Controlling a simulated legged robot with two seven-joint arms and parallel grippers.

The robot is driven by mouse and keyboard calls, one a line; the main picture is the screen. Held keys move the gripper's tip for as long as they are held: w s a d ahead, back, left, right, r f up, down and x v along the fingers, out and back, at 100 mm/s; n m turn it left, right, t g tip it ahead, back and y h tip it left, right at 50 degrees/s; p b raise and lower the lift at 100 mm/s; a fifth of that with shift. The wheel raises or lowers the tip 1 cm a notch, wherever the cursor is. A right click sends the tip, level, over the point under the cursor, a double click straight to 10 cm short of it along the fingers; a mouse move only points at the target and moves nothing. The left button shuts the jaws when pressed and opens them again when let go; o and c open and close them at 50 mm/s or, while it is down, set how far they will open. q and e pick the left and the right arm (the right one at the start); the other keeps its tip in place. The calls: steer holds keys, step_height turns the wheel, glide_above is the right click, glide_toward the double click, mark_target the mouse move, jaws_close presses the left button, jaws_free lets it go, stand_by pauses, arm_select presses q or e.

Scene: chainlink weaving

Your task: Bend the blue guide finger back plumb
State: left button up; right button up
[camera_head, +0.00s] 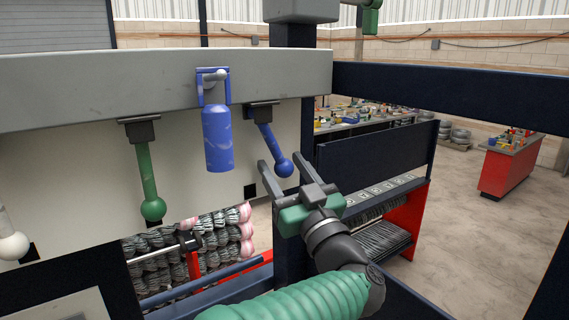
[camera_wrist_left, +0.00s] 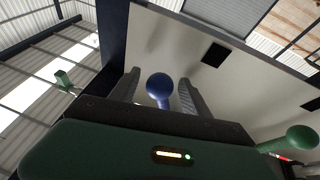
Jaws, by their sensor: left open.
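The blue guide finger (camera_head: 271,141) hangs from a dark bracket under the grey beam. It tilts, with its ball end down and to the right. My left gripper (camera_head: 284,162) is open, its two fingertips on either side of the blue ball in the head view. In the left wrist view the blue ball (camera_wrist_left: 158,86) shows between the two open fingers (camera_wrist_left: 157,88), with visible room on both sides; I cannot tell whether either finger touches it. My right gripper is not in view.
A blue bottle (camera_head: 218,138) hangs from the beam (camera_head: 165,85), left of the blue finger. A green guide finger (camera_head: 147,175) hangs further left, and a white ball (camera_head: 13,246) shows at the left edge. A dark post (camera_head: 292,225) stands close behind my gripper.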

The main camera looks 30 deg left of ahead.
arm_select(q)
steer(key=shift+w, duration=0.1)
steer(key=shift+c, duration=0.2)
jaws_close()
stand_by(1.0)
